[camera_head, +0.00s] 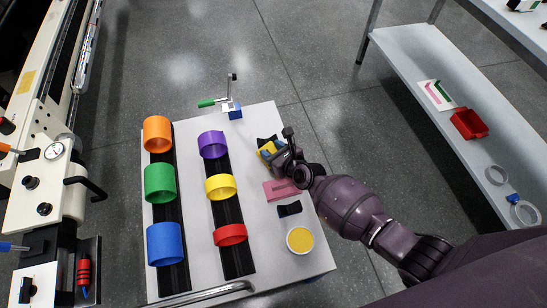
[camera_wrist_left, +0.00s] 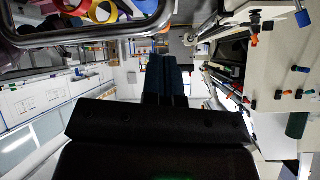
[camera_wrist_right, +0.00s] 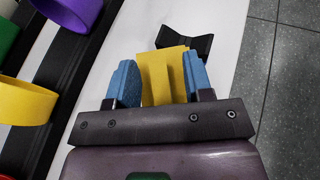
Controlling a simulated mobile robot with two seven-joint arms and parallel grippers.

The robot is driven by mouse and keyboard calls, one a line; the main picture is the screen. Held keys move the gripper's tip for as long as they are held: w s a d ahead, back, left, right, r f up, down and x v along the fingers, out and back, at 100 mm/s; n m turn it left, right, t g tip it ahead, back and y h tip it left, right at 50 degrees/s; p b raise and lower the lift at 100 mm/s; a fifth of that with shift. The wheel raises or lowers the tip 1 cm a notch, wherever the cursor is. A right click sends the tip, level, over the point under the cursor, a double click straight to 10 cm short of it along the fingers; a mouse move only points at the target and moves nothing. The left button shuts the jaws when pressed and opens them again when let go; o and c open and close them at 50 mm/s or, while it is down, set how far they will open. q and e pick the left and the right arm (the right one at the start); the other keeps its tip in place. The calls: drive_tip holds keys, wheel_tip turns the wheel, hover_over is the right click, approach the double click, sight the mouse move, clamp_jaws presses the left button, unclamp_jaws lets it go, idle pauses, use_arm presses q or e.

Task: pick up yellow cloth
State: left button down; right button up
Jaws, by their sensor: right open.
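The yellow cloth (camera_head: 266,149) lies near the right edge of the white table, by a black holder (camera_wrist_right: 185,45). My right gripper (camera_head: 272,149) is over it, coming in from the right. The cloth's near end is hidden behind the gripper body. My left gripper (camera_wrist_left: 166,78) shows in the left wrist view with its fingers together and nothing visible between them.
Orange, green, blue, purple, yellow and red rings stand on two black strips on the white table (camera_head: 190,200). A shelf with a red bin (camera_head: 468,123) is at right.

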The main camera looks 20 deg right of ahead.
drive_tip(key=shift+w, duration=0.1)
clamp_jaws()
drive_tip(key=shift+r, duration=0.1)
